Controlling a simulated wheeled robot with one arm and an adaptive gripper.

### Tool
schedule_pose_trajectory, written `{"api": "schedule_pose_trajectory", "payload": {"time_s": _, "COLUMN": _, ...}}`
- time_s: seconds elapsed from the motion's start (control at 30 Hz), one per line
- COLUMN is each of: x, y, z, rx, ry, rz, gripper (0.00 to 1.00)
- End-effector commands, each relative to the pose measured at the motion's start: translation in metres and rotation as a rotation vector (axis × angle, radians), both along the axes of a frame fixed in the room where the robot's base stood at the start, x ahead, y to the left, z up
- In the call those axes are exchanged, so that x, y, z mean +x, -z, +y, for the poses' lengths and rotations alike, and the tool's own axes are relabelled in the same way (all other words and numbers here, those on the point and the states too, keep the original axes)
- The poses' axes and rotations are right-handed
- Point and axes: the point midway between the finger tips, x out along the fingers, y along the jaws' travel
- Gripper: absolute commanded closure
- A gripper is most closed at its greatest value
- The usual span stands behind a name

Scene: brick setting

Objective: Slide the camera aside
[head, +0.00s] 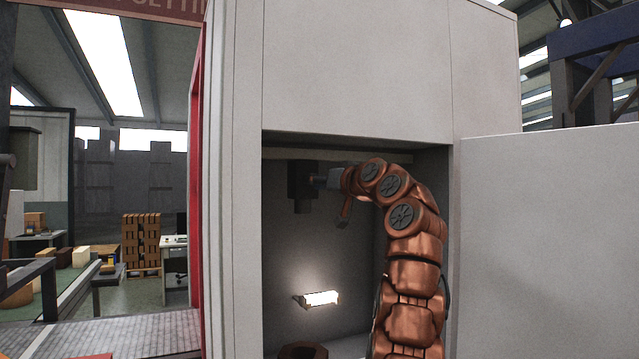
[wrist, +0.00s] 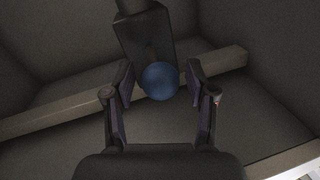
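The camera is a dark box (head: 301,180) hanging from a pale rail (head: 345,155) inside the open cabinet. In the wrist view the camera's dark body (wrist: 146,35) is at the top centre, with a round blue knob (wrist: 160,81) facing me. My gripper (wrist: 160,76) is open, one finger on each side of the knob, with small gaps seen between fingers and knob. In the head view my gripper (head: 322,178) is at the camera's right side, small and dim. I cannot tell whether it touches the camera.
The rail (wrist: 60,117) crosses the wrist view behind the knob. Below in the cabinet are a lit lamp (head: 318,299) and a brown ring-shaped part (head: 303,351). The cabinet door (head: 550,240) stands open at right. A conveyor (head: 110,338) is at left.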

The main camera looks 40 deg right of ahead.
Motion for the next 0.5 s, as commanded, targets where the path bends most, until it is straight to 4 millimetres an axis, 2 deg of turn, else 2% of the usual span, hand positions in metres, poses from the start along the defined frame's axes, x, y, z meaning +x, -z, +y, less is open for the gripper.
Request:
{"api": "schedule_pose_trajectory", "payload": {"time_s": 0.07, "x": 0.0002, "y": 0.0, "z": 0.0003, "rx": 0.0, "ry": -0.001, "rz": 0.0, "gripper": 0.55}}
{"api": "schedule_pose_trajectory", "payload": {"time_s": 0.5, "x": 0.0004, "y": 0.0002, "z": 0.0004, "rx": 0.0, "ry": -0.001, "rz": 0.001, "gripper": 1.0}}
